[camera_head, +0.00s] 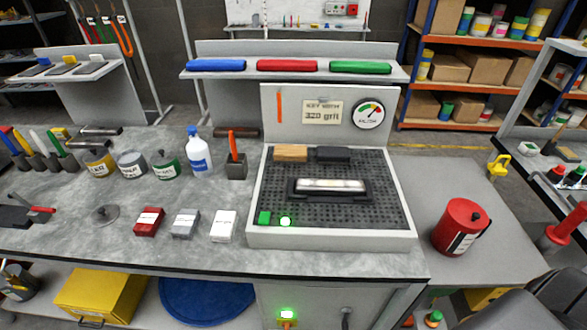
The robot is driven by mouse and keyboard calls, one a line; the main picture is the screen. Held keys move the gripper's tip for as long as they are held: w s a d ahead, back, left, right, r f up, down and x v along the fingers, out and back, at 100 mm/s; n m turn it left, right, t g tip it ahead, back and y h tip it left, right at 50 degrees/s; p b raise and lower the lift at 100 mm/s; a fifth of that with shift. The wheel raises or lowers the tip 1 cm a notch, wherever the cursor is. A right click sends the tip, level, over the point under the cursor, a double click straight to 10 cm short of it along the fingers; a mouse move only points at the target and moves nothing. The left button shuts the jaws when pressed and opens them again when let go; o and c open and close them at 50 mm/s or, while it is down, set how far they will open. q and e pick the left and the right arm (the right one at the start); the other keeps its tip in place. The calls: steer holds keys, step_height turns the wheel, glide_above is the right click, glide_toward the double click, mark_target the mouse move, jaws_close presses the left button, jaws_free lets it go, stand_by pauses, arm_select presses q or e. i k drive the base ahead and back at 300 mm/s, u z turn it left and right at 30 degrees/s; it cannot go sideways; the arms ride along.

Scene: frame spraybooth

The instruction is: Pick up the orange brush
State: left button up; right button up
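A thin orange strip (279,107) is upright on the grey back panel.
Yellow, grey and green-labelled pots (131,163) stand left of the bottle. Red, grey and white boxes (186,223) lie in front. A perforated tray in a pale frame (330,239) stands to the right, with a red can (460,227) beyond. Bench around the dark block is partly clear.

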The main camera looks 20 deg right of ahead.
mark_target(233, 146)
steer(key=k, duration=1.35)
steer(key=u, duration=0.55)
steer(key=i, duration=1.8)
steer(key=z, duration=0.55)
